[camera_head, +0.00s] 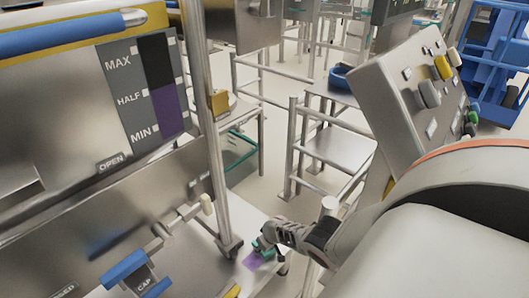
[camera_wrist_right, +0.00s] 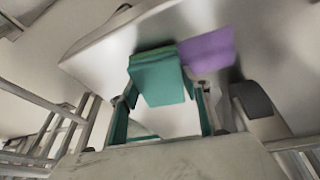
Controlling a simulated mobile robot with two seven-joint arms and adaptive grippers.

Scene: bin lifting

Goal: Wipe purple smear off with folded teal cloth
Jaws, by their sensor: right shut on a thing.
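The purple smear (camera_head: 252,261) lies on the metal ledge near the bottom middle of the head view. In the right wrist view the smear (camera_wrist_right: 207,49) shows just right of the folded teal cloth (camera_wrist_right: 157,78). My right gripper (camera_head: 266,246) is shut on the cloth, which sits between its two fingers in the wrist view. In the head view the cloth is a small teal patch beside the smear, partly hidden by the gripper. I cannot tell whether the cloth touches the ledge. My left gripper is not in view.
A metal post (camera_head: 205,110) stands on the ledge (camera_head: 195,262) left of my right gripper. Metal railings (camera_head: 290,150) and a tilted button panel (camera_head: 410,100) stand beyond.

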